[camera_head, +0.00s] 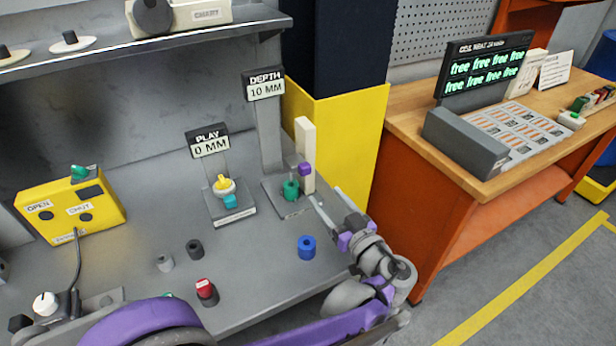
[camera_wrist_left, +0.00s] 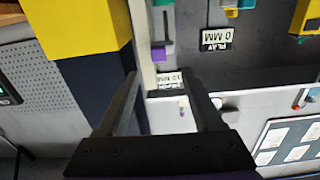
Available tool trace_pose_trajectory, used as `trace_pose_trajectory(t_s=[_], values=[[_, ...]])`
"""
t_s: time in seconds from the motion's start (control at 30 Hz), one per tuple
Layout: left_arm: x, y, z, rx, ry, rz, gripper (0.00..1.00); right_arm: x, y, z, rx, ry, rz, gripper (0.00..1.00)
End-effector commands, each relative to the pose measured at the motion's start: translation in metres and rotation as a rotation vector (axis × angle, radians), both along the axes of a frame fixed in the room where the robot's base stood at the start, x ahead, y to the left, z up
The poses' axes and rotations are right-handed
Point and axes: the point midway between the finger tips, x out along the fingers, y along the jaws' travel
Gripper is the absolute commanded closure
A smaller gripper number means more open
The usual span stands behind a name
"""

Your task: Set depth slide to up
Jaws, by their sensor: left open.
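The depth station has a sign (camera_head: 265,85) reading 10 MM. Beside its post stands a cream upright bar (camera_head: 305,150) with a purple knob (camera_head: 304,169) low on it and a green cylinder (camera_head: 290,189) at the base. Which of these parts slides I cannot tell. My left gripper (camera_head: 325,193) is open and empty, just to the right of the bar and slightly below the knob. In the left wrist view the purple knob (camera_wrist_left: 158,54) appears beyond the open fingers (camera_wrist_left: 162,75), apart from them. My right gripper is not in view.
To the left stands the play station (camera_head: 208,140), reading 0 MM. A yellow-and-navy column (camera_head: 345,130) rises behind the bar. A wooden table (camera_head: 400,115) stands right.

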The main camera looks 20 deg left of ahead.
Motion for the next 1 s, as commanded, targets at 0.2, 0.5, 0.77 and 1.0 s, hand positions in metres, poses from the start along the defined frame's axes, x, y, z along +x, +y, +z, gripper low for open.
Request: trace_pose_trajectory(t_s=[0.2,0.5,0.77,1.0], values=[[0.014,0.013,0.003,0.005,-0.027,0.001,0.32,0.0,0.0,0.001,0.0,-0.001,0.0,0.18],[0.051,0.057,0.003,0.005,-0.024,0.001,0.32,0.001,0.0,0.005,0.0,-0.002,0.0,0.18],[0.07,0.077,0.003,0.004,-0.023,-0.002,0.32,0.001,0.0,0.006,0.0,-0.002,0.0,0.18],[0.072,0.08,0.003,0.003,-0.022,-0.002,0.32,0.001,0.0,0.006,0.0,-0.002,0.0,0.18]])
